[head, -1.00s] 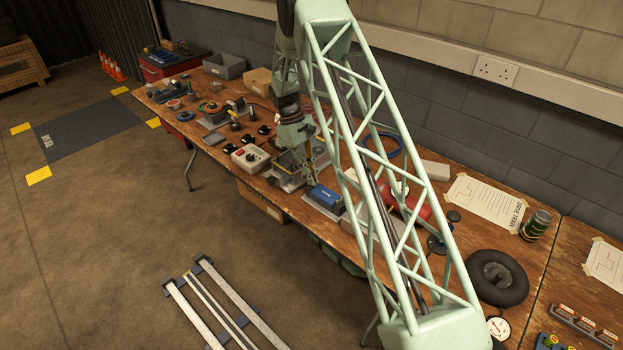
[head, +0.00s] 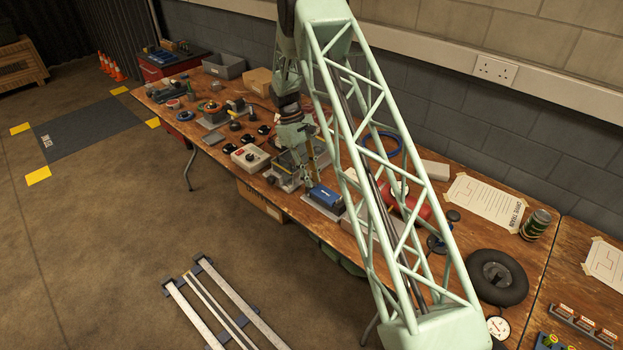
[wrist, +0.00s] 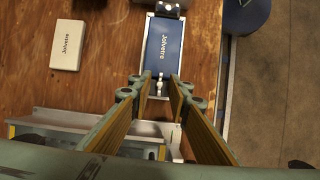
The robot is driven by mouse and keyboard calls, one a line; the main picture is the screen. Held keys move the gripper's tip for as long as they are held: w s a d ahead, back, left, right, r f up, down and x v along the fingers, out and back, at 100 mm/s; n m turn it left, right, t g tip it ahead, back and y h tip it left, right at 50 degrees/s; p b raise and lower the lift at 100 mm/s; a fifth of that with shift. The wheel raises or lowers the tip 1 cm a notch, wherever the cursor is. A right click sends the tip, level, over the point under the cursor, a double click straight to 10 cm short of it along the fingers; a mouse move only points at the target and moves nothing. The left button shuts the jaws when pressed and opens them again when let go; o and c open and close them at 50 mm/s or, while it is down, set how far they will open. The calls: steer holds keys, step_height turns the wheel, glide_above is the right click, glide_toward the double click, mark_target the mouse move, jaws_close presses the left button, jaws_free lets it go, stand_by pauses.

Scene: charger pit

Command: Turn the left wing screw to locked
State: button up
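A blue box (head: 326,196) sits on a pale plate on the bench. In the wrist view the blue box (wrist: 165,48) lies just beyond my fingertips, with printing on its top. A small silver fitting (wrist: 160,90), which looks like a wing screw, stands at its near end, in line with the gap between my fingers. Whether it is turned to locked is too small to tell. My gripper (wrist: 158,92) is open, its fingers either side of the fitting with nothing clamped. In the head view my gripper (head: 311,182) is low beside the blue box.
A white box (wrist: 67,45) lies on the wood to the left in the wrist view. A grey metal tray (wrist: 60,125) is close below it. A dark block with a fitting (wrist: 167,7) adjoins the blue box's far end. A control box (head: 250,157) stands left along the bench.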

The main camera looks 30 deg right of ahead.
steer(key=shift+r, duration=0.15)
steer(key=v, duration=1.1)
steer(key=shift+r, duration=0.35)
steer(key=shift+w, duration=0.15)
steer(key=shift+a+r, duration=0.1)
